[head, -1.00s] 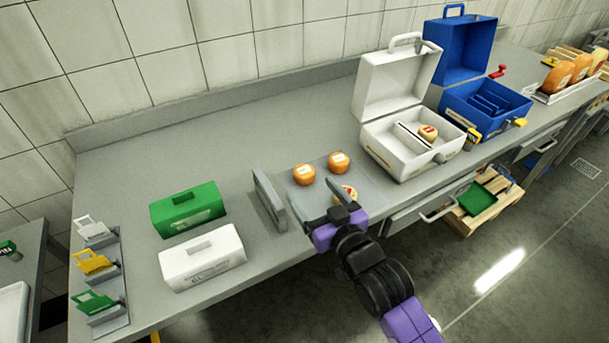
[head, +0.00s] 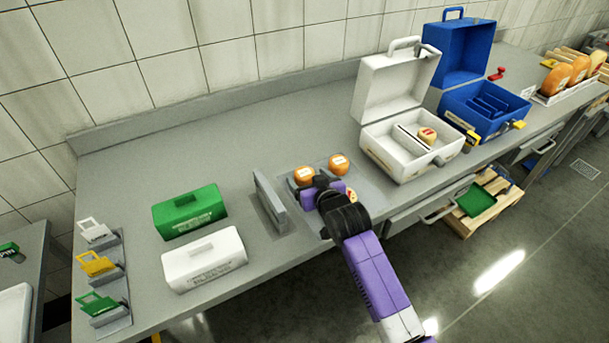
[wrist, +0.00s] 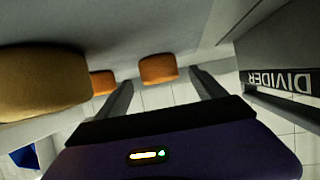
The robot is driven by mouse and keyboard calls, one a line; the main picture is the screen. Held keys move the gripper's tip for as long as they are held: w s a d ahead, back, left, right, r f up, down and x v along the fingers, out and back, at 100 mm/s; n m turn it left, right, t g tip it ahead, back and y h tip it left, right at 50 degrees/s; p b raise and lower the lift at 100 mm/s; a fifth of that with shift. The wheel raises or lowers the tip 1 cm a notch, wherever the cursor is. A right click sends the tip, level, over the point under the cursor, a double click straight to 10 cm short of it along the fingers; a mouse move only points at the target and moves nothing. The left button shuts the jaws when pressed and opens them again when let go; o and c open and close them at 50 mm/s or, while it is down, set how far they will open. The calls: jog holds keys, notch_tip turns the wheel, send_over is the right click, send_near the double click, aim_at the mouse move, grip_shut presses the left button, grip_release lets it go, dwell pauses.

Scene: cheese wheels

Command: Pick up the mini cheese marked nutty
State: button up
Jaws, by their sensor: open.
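Three mini cheeses are on the pale mat (head: 375,190). The left orange cheese (head: 304,173) is just beyond my open gripper (head: 307,183), and the right orange cheese (head: 338,163) is beside it. The third, paler cheese (head: 351,195) is partly hidden by my arm. In the wrist view an orange cheese (wrist: 158,68) shows ahead, between my open fingers (wrist: 163,88), with nothing gripped. Another orange cheese (wrist: 102,82) is behind the left finger, and a tan one (wrist: 40,80) is close at the left. I cannot read the labels, so which is nutty is unclear.
A grey upright divider (head: 270,198) stands close left of my gripper; its lettering shows in the wrist view (wrist: 280,82). The open white case (head: 385,155), holding another cheese (head: 427,135), stands right of the mat. Green (head: 190,212) and white (head: 204,262) boxes are at the left.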

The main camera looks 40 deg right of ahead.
aim_at(306, 175)
jog(key=shift+x, duration=0.95)
jog(key=c, duration=1.6)
jog(key=shift+o, duration=0.2)
jog(key=shift+r, duration=0.1)
notch_tip(306, 175, up, 20)
jog(key=shift+b, duration=0.4)
